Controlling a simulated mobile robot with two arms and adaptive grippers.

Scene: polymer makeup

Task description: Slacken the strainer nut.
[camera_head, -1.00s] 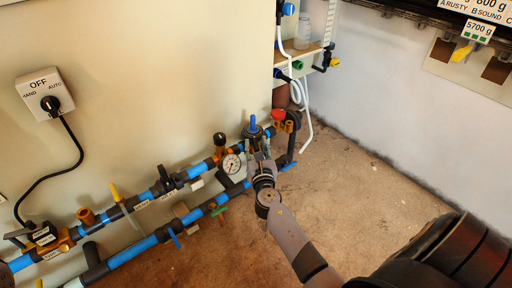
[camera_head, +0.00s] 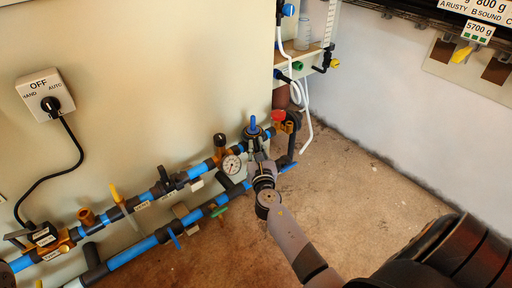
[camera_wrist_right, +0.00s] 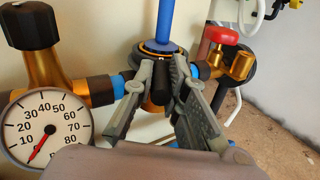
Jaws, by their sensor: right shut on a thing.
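The strainer (camera_head: 253,131) sits on the upper pipe run, to the right of the pressure gauge, with a blue upright rod on top. In the right wrist view its dark, orange-edged nut (camera_wrist_right: 160,47) lies under the blue rod. My right gripper (camera_wrist_right: 168,82) is at the front of it, shut on a black lug-like part (camera_wrist_right: 158,80) of the nut between its two grey fingers. In the head view my right gripper (camera_head: 256,146) reaches the strainer from below. The fingers hide part of the strainer. My left gripper is not in view.
A pressure gauge (camera_head: 232,165) and a black-capped brass regulator (camera_head: 220,143) stand close to the left. A red-knobbed brass valve (camera_head: 279,117) is close to the right. A lower blue pipe (camera_head: 130,253) runs below. The brown floor at the right is clear.

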